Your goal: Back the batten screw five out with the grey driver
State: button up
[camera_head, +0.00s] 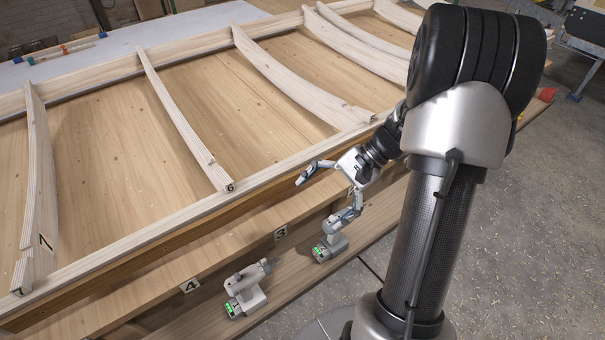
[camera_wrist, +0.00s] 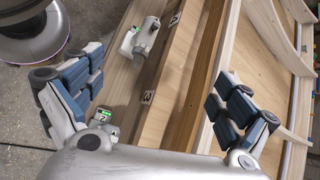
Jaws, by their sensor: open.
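In the head view, one grey driver (camera_head: 247,290) with a green-marked battery lies on the lower ledge near the tag that looks like 4. A second grey driver (camera_head: 331,246) with a green label stands by tag 3, its upper part overlapped by my gripper (camera_head: 322,190). My gripper is open and empty above the ledge. In the wrist view, my gripper (camera_wrist: 160,75) has its fingers spread wide; a grey driver (camera_wrist: 140,40) lies beyond them, and a green label marked 2 (camera_wrist: 103,115) shows by the left finger. I cannot make out screw five.
The raised panel edge (camera_head: 140,240) runs beside the ledge (camera_head: 290,290). My own arm hides part of the right side. The concrete floor (camera_head: 545,200) at right is open.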

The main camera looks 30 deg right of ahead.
jog(key=d+f+m+t+y, duration=0.2)
jog(key=d+f+m+t, duration=0.35)
jog(key=d+f, duration=0.35)
jog(key=s+d+f+m+t+h+p, duration=0.1)
jog(key=s+d+f+m+t+h, duration=0.2)
jog(key=f+m, duration=0.45)
jog(key=s+d+f+m+t+h+p, duration=0.1)
jog(key=s+d+f+m+t+h, duration=0.25)
jog(key=f, duration=0.65)
jog(key=m+t+h, duration=0.3)
jog(key=m+t, duration=0.1)
jog(key=m, duration=0.1)
send_near(339, 232)
jog(key=w, duration=0.2)
jog(key=w+b, duration=0.1)
jog(key=w, duration=0.1)
jog(key=shift+a, duration=0.2)
jog(key=shift+w+a+f+b, duration=0.15)
jog(key=shift+w+b, duration=0.2)
jog(key=shift+w, duration=1)
jog(key=shift+w+a+f+b, duration=0.1)
jog(key=shift+w+b, duration=0.25)
jog(key=shift+w, duration=1)
jog(key=shift+c, duration=0.2)
jog(key=shift+r, duration=0.15)
jog(key=c, duration=1.5)
